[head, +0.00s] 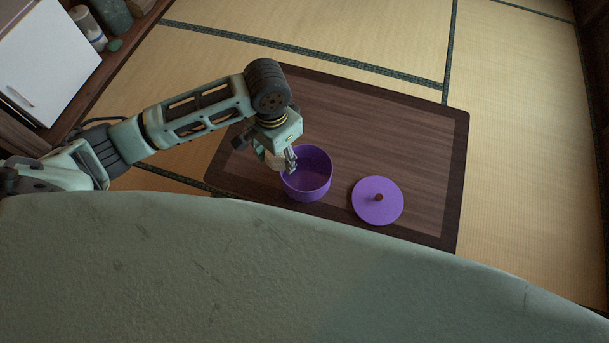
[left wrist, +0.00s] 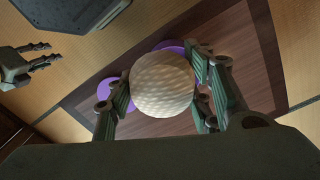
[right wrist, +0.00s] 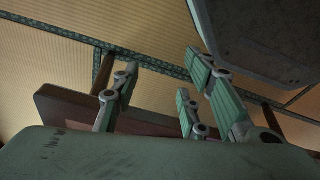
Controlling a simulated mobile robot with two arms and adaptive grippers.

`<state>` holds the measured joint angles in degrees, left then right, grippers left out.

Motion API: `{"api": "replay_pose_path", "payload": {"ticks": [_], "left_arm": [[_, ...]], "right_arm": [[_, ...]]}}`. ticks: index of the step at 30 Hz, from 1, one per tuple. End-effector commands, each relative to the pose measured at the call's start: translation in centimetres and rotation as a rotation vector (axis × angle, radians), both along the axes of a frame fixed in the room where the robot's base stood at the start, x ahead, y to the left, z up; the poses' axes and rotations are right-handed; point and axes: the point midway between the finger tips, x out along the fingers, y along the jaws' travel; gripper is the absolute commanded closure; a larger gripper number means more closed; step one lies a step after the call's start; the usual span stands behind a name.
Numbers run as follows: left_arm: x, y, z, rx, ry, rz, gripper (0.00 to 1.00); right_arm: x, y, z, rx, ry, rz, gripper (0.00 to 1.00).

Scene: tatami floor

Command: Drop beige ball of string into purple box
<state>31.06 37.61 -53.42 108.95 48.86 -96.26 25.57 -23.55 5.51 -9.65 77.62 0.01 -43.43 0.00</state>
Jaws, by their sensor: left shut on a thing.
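The beige ball of string (left wrist: 162,84) is gripped between the fingers of my left gripper (left wrist: 165,92) in the left wrist view. In the head view the ball (head: 274,161) shows partly behind my left gripper (head: 284,160), at the left rim of the purple box (head: 309,189). The purple box is round, open at the top and stands on the low table. Its inside looks empty where I can see it. In the left wrist view the ball hides most of the box. My right gripper (right wrist: 155,105) has its fingers spread apart with nothing between them.
The round purple lid (head: 377,205) with a dark knob lies on the low wooden table (head: 400,135), right of the box. Tatami floor surrounds the table. A shelf with a white cabinet (head: 45,60) and jars (head: 88,28) stands at the upper left.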

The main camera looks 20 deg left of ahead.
Motion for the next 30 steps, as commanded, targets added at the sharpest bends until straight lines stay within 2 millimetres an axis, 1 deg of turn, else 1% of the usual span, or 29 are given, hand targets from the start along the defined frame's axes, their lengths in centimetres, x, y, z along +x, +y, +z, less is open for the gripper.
{"api": "replay_pose_path", "payload": {"ticks": [1, 3, 7, 9, 12, 18, 24, 26, 28, 30], "left_arm": [[0.8, -0.3, -1.6, -0.002, -0.001, -0.046, 0.79], [1.9, -0.5, -3.0, -0.004, -0.002, -0.118, 0.79], [3.7, -0.9, -5.5, -0.008, -0.006, -0.255, 0.79], [4.6, -1.1, -6.6, -0.008, -0.009, -0.321, 0.79], [5.6, -1.3, -7.7, -0.008, -0.012, -0.395, 0.79], [7.1, -1.5, -9.5, -0.005, -0.018, -0.509, 0.79], [8.6, -1.6, -11.4, 0.001, -0.024, -0.62, 0.79], [9.3, -1.7, -12.1, 0.003, -0.026, -0.66, 0.79], [9.9, -1.7, -12.8, 0.008, -0.028, -0.708, 0.79], [10.3, -1.7, -13.1, 0.01, -0.031, -0.742, 0.79]], "right_arm": [[1.2, 0.2, 0.6, 0.002, -0.015, -0.002, 0.6], [2.6, 0.4, 2.4, 0.004, -0.029, -0.005, 0.6], [4.5, 0.6, 6.0, 0.006, -0.051, -0.009, 0.6], [5.2, 0.7, 7.9, 0.007, -0.062, -0.011, 0.6], [5.6, 0.7, 10.2, 0.007, -0.072, -0.013, 0.6], [5.9, 0.7, 13.3, 0.008, -0.089, -0.016, 0.6], [5.9, 0.6, 15.5, 0.009, -0.105, -0.018, 0.6], [5.8, 0.6, 15.7, 0.009, -0.106, -0.019, 0.6], [5.7, 0.6, 15.1, 0.009, -0.104, -0.019, 0.6], [5.7, 0.6, 13.6, 0.008, -0.096, -0.018, 0.6]]}}
